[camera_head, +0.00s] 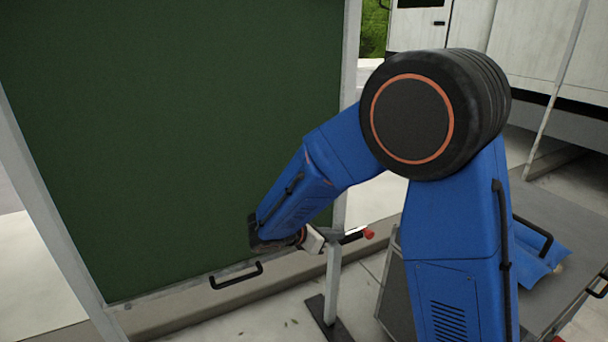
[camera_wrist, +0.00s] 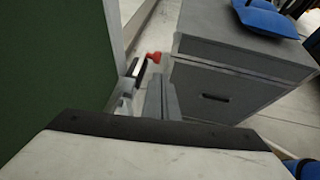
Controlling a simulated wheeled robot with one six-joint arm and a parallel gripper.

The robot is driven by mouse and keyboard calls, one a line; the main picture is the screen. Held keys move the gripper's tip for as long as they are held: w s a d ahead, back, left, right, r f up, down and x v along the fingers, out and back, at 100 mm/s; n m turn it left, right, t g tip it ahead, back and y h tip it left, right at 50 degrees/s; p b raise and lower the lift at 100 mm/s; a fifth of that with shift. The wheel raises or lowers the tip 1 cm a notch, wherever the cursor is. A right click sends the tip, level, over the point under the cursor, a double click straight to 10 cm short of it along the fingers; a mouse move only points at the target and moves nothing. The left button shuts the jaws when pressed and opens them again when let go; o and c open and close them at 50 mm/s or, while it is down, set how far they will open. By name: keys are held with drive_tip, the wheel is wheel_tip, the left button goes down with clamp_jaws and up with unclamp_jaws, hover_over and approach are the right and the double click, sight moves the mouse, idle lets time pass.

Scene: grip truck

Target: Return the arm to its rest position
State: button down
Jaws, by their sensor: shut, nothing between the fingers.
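My gripper (camera_head: 314,240) is at the end of my bent blue arm, low beside the right edge of the green panel (camera_head: 190,130). It is shut and empty. In the head view its white part shows next to a lever with a red knob (camera_head: 369,233) at the top of a grey post (camera_head: 332,285). The wrist view also shows the red knob (camera_wrist: 154,57), ahead of the pale gripper body at the bottom. I cannot tell whether the gripper touches the lever or post.
The green panel has a black handle (camera_head: 237,275) at its bottom edge. A grey cabinet (camera_wrist: 215,95) with a drawer stands right of the post, with a blue object (camera_wrist: 265,17) on top. A white vehicle or trailer body (camera_head: 550,50) stands behind. Pale paving surrounds them.

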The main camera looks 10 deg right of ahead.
drive_tip(key=s+d+r+m+g+y, duration=0.2)
drive_tip(key=s+d+r+m, duration=0.1)
drive_tip(key=s+d+m, duration=0.4)
drive_tip(key=s+d+r+m+g+y, duration=0.2)
drive_tip(key=s+d+r+m, duration=0.3)
drive_tip(key=s, duration=0.4)
drive_tip(key=s+r+m+t+y, duration=0.2)
drive_tip(key=s+m+y, duration=0.5)
drive_tip(key=s+m, duration=0.4)
drive_tip(key=s, duration=0.4)
drive_tip(key=shift+s+d+m+t, duration=0.2)
drive_tip(key=shift+d+m+t, duration=0.1)
